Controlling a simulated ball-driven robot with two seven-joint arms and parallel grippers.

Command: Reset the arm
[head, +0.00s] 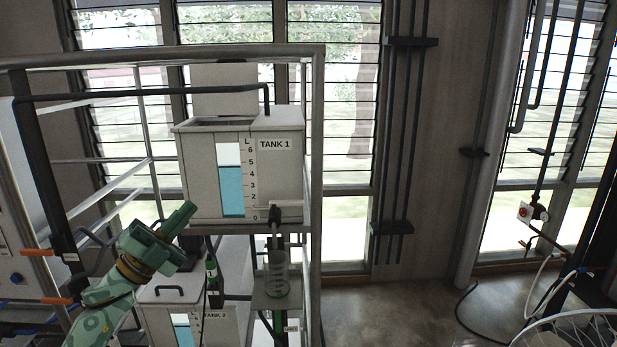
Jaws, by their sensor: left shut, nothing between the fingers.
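My left gripper (184,216) is green and comes in from the lower left on my green left arm (100,310). Its fingers are shut and empty, pointing up and to the right. In the picture it overlaps the lower left of the white box marked TANK 1 (281,180); I cannot tell how far apart they are. My right gripper is not in view.
A metal frame (317,120) surrounds the tank. A clear measuring vessel (277,274) stands under the tank's tap (275,216). A lower tank (170,292) and a green bottle (212,272) are below. Open floor (400,300) lies right, with a wheel (575,330).

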